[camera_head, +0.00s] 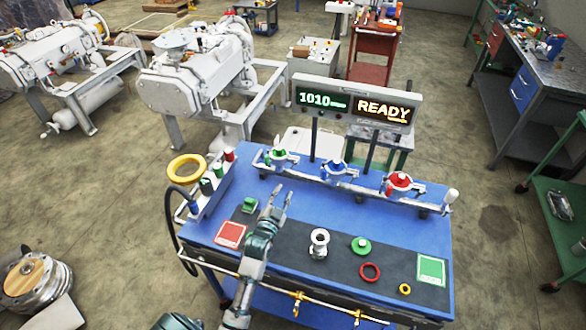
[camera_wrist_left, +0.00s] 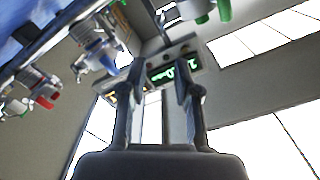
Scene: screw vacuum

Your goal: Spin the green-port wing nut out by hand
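The green port (camera_head: 278,154) is at the left end of the pipe along the back of the blue bench, with a pale metal clamp around it. Its wing nut is too small to make out. In the left wrist view, green parts (camera_wrist_left: 222,10) show at the top edge, cut off. My left gripper (camera_head: 281,191) is open and empty above the bench, in front of the green port and apart from it. In the left wrist view, its two fingers (camera_wrist_left: 160,74) are spread with nothing between them.
A blue port (camera_head: 334,167) and a red port (camera_head: 399,182) sit further right on the pipe. A display reading READY (camera_head: 382,108) stands behind. A metal fitting (camera_head: 319,243), a green cap (camera_head: 361,246) and a red ring (camera_head: 370,272) lie on the dark mat.

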